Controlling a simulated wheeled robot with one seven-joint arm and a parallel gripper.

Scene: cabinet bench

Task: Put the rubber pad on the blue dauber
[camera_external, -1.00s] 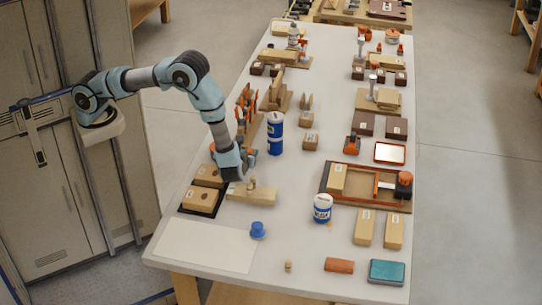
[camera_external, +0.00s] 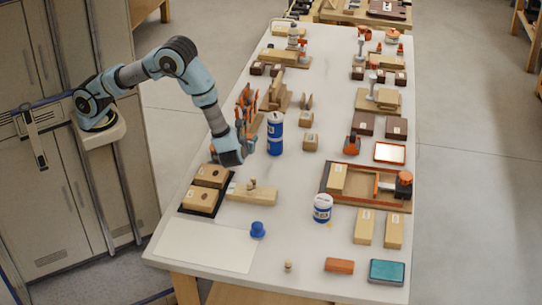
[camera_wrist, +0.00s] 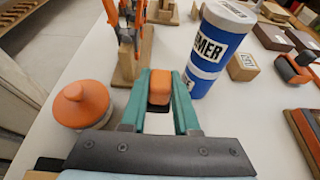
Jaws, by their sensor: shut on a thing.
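The blue dauber (camera_external: 257,230) stands on the near left part of the table, at the right edge of a white sheet. It is out of the wrist view. My gripper (camera_external: 246,141) is over the left side of the table, beyond the dauber and left of the blue-and-white cans. In the wrist view, my gripper (camera_wrist: 160,90) is shut on an orange block (camera_wrist: 159,82) with a dark underside, held between the teal fingers. I cannot tell for sure that this block is the rubber pad. The held block is hard to make out in the external view.
An orange-topped jar (camera_wrist: 80,104) stands close left of my fingers. The stacked blue-and-white cans (camera_wrist: 215,45) stand close right. An upright rack with orange tools (camera_wrist: 130,40) is ahead. A wooden piece (camera_external: 251,193) lies between my gripper and the dauber. The white sheet (camera_external: 205,245) is bare.

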